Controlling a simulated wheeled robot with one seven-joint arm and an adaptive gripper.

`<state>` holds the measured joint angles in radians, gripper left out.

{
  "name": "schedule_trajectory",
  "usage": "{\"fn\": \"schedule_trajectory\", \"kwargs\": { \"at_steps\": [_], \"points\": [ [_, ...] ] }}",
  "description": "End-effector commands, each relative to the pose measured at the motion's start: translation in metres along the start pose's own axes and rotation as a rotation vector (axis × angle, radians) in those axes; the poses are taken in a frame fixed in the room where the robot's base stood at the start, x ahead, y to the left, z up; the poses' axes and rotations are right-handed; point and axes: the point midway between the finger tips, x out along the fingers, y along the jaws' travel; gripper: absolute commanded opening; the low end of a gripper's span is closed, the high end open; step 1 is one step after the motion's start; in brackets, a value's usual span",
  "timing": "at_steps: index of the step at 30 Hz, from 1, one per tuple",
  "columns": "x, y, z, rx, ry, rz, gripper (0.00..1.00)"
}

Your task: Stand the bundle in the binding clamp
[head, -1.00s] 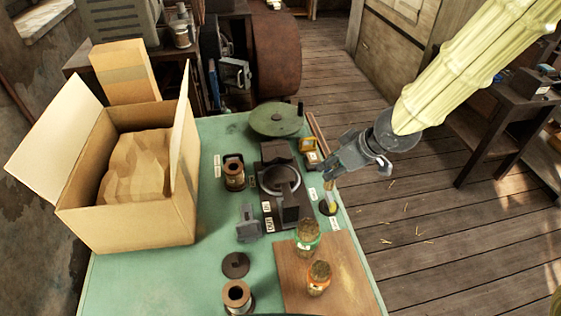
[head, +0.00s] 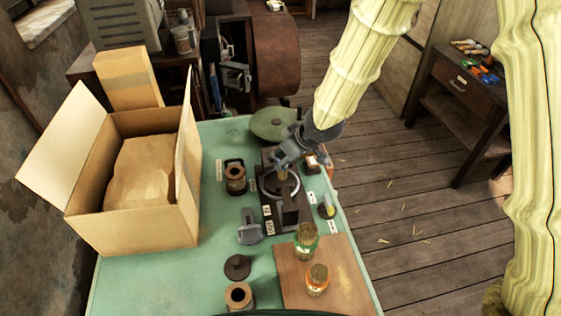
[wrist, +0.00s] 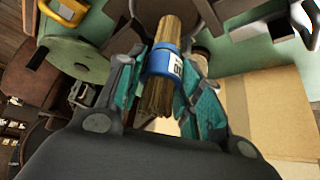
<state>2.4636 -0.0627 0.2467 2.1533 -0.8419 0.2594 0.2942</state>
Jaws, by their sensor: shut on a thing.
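In the wrist view a bundle of brown sticks (wrist: 157,100) with a blue labelled band (wrist: 163,62) sits between the teal-padded fingers of my gripper (wrist: 168,75), which is shut on it. In the head view my gripper (head: 285,155) is over the back part of the dark clamp (head: 289,213), which has a metal ring in its middle. A small tan end of the bundle (head: 281,176) seems to show below the fingers, at the ring. The fingers hide most of the bundle there, and I cannot tell whether it touches the clamp.
Two jars (head: 305,242) stand on a wooden board (head: 345,272) in front. A large open carton (head: 150,225) fills the table's left.

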Motion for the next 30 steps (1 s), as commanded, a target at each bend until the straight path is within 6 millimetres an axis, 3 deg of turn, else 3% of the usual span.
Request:
{"fn": "schedule_trajectory", "kwargs": {
  "at_steps": [3,15,29,30],
  "points": [
    [0.005,-0.003,-0.008,-0.003,0.0,0.0,0.13],
    [0.034,-0.003,0.012,-0.001,-0.001,0.0,0.13],
    [0.038,-0.003,0.015,0.0,0.0,0.0,0.13],
    [0.038,-0.003,0.014,0.0,0.0,0.0,0.41]
  ]
}}
